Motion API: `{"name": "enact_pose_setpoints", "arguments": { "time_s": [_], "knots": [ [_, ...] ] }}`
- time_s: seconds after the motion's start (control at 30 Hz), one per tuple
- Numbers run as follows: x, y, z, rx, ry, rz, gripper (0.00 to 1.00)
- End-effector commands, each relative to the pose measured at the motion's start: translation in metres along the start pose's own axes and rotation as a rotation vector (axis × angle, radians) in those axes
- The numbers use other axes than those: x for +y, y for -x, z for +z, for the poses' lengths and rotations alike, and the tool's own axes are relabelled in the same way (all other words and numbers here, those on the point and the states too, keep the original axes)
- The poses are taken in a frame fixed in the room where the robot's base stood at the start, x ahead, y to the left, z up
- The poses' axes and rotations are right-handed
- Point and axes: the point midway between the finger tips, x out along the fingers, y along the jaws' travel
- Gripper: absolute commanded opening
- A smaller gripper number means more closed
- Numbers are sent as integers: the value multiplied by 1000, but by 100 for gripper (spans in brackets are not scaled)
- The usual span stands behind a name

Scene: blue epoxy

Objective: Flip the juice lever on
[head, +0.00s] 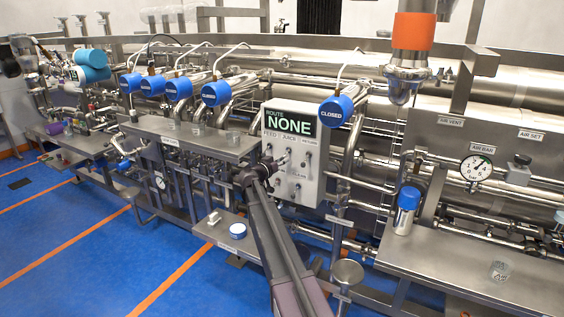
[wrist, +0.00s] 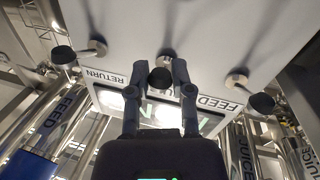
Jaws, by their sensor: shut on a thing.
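The pale control panel (head: 310,180) shows a screen (head: 290,125) reading "ROUTE NONE", above labels FEED, JUICE and RETURN. In the wrist view, which is upside down, my gripper (wrist: 160,80) is shut on the black knob of the middle juice lever (wrist: 161,78). Its label is mostly hidden behind my fingers. The return lever (wrist: 63,54) is at the left and the feed lever (wrist: 262,102) at the right, both clear of my fingers.
Several blue valve heads marked CLOSED, such as one right of the panel (head: 337,112), stand on steel pipes. More knobs sit lower on the panel. A steel shelf (head: 470,275) with a blue-topped canister (head: 406,212) is at right. Open blue floor (head: 75,250) is at left.

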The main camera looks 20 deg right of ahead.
Motion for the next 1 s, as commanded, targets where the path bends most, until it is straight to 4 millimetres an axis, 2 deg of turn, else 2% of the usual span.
{"name": "enact_pose_setpoints", "arguments": {
  "time_s": [0.47,1.0],
  "knots": [
    [4,1,-10,-107,20,-18,0],
    [8,3,-26,-397,78,-72,0]
  ]
}}
